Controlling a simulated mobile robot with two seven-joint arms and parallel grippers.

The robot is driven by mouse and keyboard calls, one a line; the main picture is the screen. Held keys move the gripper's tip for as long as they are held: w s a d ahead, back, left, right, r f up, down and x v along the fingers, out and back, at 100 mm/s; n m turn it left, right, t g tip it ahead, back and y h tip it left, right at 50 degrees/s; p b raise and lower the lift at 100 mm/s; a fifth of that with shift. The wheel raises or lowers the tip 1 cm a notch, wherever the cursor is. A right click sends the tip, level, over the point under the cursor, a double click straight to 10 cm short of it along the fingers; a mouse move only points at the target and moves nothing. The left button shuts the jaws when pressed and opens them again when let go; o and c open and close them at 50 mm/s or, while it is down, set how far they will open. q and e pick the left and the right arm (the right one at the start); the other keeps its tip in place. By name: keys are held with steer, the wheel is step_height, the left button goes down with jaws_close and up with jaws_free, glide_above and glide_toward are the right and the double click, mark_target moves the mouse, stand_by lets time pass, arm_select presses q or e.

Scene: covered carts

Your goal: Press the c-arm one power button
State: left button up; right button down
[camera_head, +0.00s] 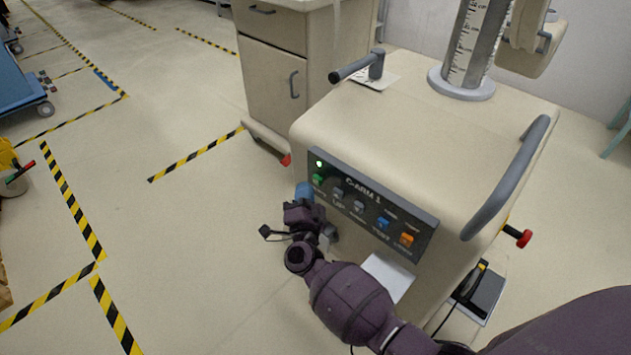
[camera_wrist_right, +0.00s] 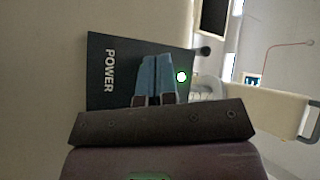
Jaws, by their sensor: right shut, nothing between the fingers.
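The C-arm 1 cart is a cream cabinet (camera_head: 420,120) with a dark control panel (camera_head: 360,215) on its front face. The green power button (camera_head: 318,179) is at the panel's left end, below a lit indicator light (camera_head: 319,163). My right gripper (camera_head: 304,190) is shut, with blue fingertips just beside that end of the panel. In the right wrist view the shut fingers (camera_wrist_right: 156,72) lie between the POWER label (camera_wrist_right: 110,70) and the glowing green light (camera_wrist_right: 181,76). The button is hidden there, and I cannot tell whether the fingers touch it. My left gripper is out of view.
The panel's other buttons include a blue one (camera_head: 383,223) and an orange one (camera_head: 407,240). A grey handle (camera_head: 508,180) curves along the cart's right side. A cream drawer cabinet (camera_head: 275,70) stands behind.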

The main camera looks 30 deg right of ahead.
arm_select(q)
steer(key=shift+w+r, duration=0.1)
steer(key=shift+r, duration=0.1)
arm_select(e)
steer(key=shift+s+a, duration=0.35)
steer(key=shift+a, duration=0.6)
steer(key=shift+s+a, duration=0.35)
steer(key=shift+a, duration=0.55)
steer(key=shift+s+a, duration=0.35)
steer(key=shift+a, duration=0.6)
arm_select(q)
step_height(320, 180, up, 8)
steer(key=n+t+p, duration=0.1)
steer(key=p, duration=1)
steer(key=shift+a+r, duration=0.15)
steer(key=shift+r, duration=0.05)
arm_select(e)
steer(key=s+d+r+n+g+y, duration=0.1)
steer(key=s+n, duration=0.5)
steer(key=s, duration=0.6)
steer(key=s+d+r+n+g+y, duration=0.1)
steer(key=s+d+n+g+y, duration=0.3)
steer(key=s, duration=0.8)
steer(key=s+d+r+n+g+y, duration=0.1)
steer(key=s+d+n+y, duration=0.3)
steer(key=s+n, duration=0.4)
steer(key=s+d+g, duration=0.1)
steer(key=s, duration=0.3)
steer(key=shift+s+g, duration=0.3)
